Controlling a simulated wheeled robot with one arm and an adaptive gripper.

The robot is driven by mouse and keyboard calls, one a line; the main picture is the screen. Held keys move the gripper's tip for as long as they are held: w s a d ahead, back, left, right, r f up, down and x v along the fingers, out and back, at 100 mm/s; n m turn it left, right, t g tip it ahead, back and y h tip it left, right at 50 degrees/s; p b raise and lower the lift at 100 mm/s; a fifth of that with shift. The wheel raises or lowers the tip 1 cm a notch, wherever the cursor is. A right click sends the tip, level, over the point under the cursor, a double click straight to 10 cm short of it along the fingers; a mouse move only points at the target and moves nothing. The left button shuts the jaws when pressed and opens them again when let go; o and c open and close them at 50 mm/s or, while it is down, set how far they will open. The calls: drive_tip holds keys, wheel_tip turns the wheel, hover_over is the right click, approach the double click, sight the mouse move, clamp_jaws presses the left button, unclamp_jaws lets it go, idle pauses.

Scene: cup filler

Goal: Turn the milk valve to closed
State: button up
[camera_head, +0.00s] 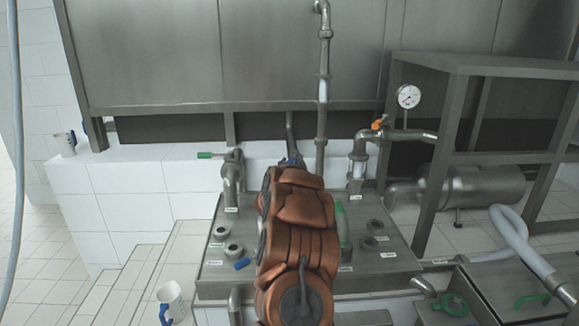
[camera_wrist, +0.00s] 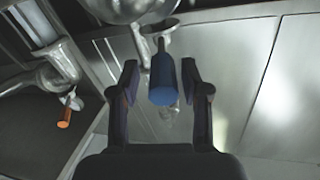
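A blue valve handle (camera_wrist: 163,80) shows in the wrist view, pointing toward the camera from a metal pipe fitting (camera_wrist: 153,32). My gripper (camera_wrist: 160,72) is open, with one finger on each side of the blue handle and a visible gap on both sides. In the head view my copper-coloured arm hides most of my gripper and this valve. I cannot read the labels, so which one is the milk valve cannot be told.
A steel panel (camera_head: 210,281) with several round ports lies below, with a blue-handled part (camera_head: 242,264) on it. A pressure gauge (camera_head: 408,96) and a steel frame (camera_head: 445,150) stand at right. White mugs stand at lower left (camera_head: 171,301) and on the ledge (camera_head: 66,144).

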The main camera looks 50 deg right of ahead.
drive_tip(key=shift+o, duration=0.2)
wheel_tip(320, 180, up, 10)
drive_tip(key=shift+f, duration=0.1)
idle(0.5)
